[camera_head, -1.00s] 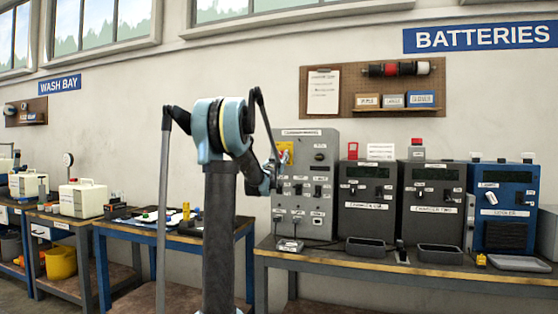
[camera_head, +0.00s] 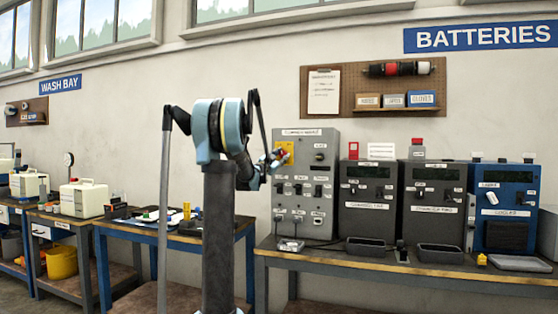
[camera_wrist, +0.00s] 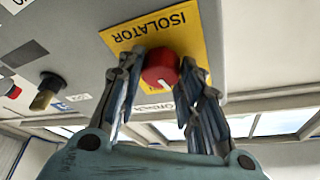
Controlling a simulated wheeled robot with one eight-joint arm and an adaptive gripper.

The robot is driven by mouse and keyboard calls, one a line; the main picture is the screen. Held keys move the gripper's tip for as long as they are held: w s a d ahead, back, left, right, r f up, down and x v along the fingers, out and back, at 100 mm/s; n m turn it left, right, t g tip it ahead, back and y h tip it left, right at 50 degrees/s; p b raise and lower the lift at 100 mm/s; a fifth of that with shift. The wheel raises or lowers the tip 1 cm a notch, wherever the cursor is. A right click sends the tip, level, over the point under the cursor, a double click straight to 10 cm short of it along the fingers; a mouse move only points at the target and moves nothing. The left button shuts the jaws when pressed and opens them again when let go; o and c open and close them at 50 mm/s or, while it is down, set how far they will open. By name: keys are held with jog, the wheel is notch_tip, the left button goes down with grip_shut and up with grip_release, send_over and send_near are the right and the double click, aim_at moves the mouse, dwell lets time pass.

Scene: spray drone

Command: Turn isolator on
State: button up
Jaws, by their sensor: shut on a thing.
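The isolator is a red knob (camera_wrist: 161,68) on a yellow plate marked ISOLATOR (camera_wrist: 178,22), seen tilted in the wrist view. My gripper (camera_wrist: 165,82) has its fingers on both sides of the red knob and is shut on it. In the head view the yellow plate (camera_head: 286,149) is at the upper left of the grey panel (camera_head: 306,220). My gripper (camera_head: 279,158) is at that plate. The knob's pointer and its set position are hidden or too small to read.
Other small switches and a dark knob with a brass-coloured part (camera_wrist: 45,92) sit on the same panel. Dark charger units (camera_head: 367,228) and a blue unit (camera_head: 504,240) stand to the right on the bench (camera_head: 400,272). A pegboard (camera_head: 434,75) hangs above.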

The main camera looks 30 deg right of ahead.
jog(key=m+g, duration=0.1)
jog(key=m, duration=0.2)
jog(key=m+g, duration=0.2)
jog(key=m, duration=0.2)
jog(key=shift+w+a+r+y, duration=0.1)
jog(key=shift+y, duration=0.2)
jog(key=m, duration=0.3)
jog(key=m+g+y, duration=0.1)
jog(key=m, duration=0.1)
jog(key=shift+m+g, duration=0.3)
jog(key=shift+m, duration=0.1)
jog(key=o, duration=1.1)
jog(key=shift+y, duration=0.3)
jog(key=shift+c, duration=0.2)
jog(key=shift+a, duration=0.45)
jog(key=v, duration=1.1)
jog(key=shift+a, duration=0.1)
